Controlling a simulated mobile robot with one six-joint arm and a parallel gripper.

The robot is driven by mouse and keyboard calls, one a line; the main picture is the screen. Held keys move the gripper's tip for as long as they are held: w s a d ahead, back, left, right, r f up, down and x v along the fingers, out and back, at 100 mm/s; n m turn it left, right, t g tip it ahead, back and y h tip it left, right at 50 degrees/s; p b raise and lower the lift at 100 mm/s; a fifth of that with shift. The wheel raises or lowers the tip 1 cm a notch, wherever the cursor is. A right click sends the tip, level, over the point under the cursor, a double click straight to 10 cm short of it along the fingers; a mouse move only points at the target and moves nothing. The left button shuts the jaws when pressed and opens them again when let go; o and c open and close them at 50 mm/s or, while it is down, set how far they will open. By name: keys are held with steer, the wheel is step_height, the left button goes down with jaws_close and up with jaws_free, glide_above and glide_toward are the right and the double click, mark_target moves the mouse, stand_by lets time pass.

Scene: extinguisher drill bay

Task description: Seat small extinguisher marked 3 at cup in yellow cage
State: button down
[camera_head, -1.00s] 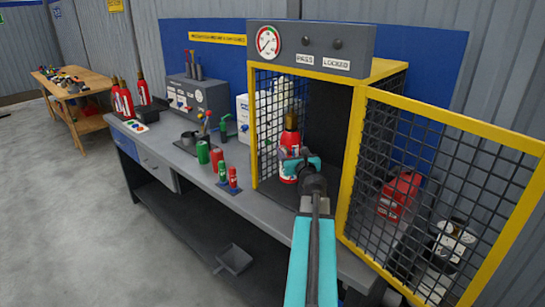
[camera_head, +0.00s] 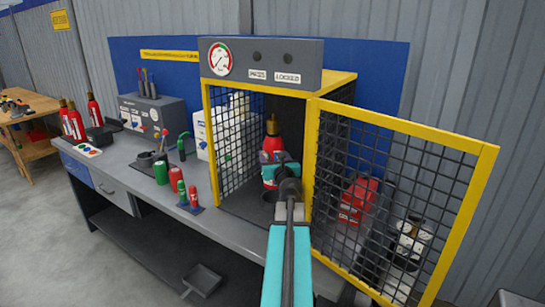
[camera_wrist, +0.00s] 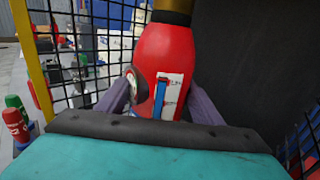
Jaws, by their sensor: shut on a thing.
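A red extinguisher (camera_head: 272,146) with a brass-coloured top is upright inside the yellow cage (camera_head: 260,93). My gripper (camera_head: 277,170) reaches in through the open front and is shut on its body. In the wrist view the extinguisher (camera_wrist: 166,52) stands between the two fingers, with a round dial and a white and blue label facing me. I cannot read a number on it.
The yellow mesh door (camera_head: 400,190) is swung open to the right, close beside my arm. Left of the cage, a green cylinder (camera_head: 161,173) and small red and green cylinders (camera_head: 183,192) stand on the grey bench (camera_head: 135,177). Several red extinguishers (camera_head: 75,124) stand farther left.

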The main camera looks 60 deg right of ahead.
steer(key=shift+s+d+b, duration=0.1)
steer(key=shift+s+b, duration=0.05)
steer(key=shift+b, duration=0.15)
steer(key=shift+f+b, duration=0.3)
steer(key=shift+f, duration=0.1)
steer(key=shift+f+b, duration=4.2)
steer(key=shift+f, duration=0.15)
steer(key=shift+c, duration=2.3)
jaws_free()
steer(key=shift+s+f, duration=0.15)
steer(key=shift+v, duration=2.45)
steer(key=shift+a+b, duration=0.2)
steer(key=shift+b, duration=0.2)
steer(key=shift+a+b, duration=0.1)
steer(key=shift+b, duration=0.55)
